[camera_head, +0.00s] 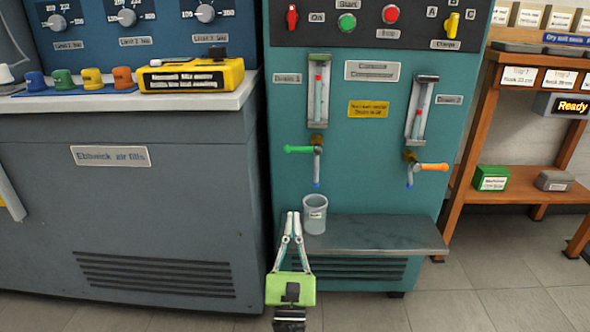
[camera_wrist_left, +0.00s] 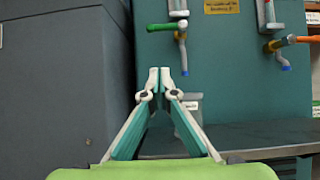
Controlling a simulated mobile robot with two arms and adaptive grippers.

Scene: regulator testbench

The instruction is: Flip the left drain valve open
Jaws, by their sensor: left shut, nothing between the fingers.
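The left drain valve (camera_head: 317,168) is on the teal cabinet's front, below the left sight tube. Its green lever (camera_head: 299,149) points left, about level, and its spout hangs down with a blue tip. In the left wrist view the green lever (camera_wrist_left: 162,27) is above my fingers. My left gripper (camera_head: 294,214) is shut and empty, fingers pointing up, below the valve and apart from it. It also shows in the left wrist view (camera_wrist_left: 159,72). My right gripper is not in view.
A grey cup (camera_head: 315,217) stands on the metal shelf (camera_head: 385,236) below the left valve, close beside my left gripper. The right valve's orange lever (camera_head: 431,167) points right. A grey cabinet (camera_head: 150,220) stands at left, its worktop jutting out.

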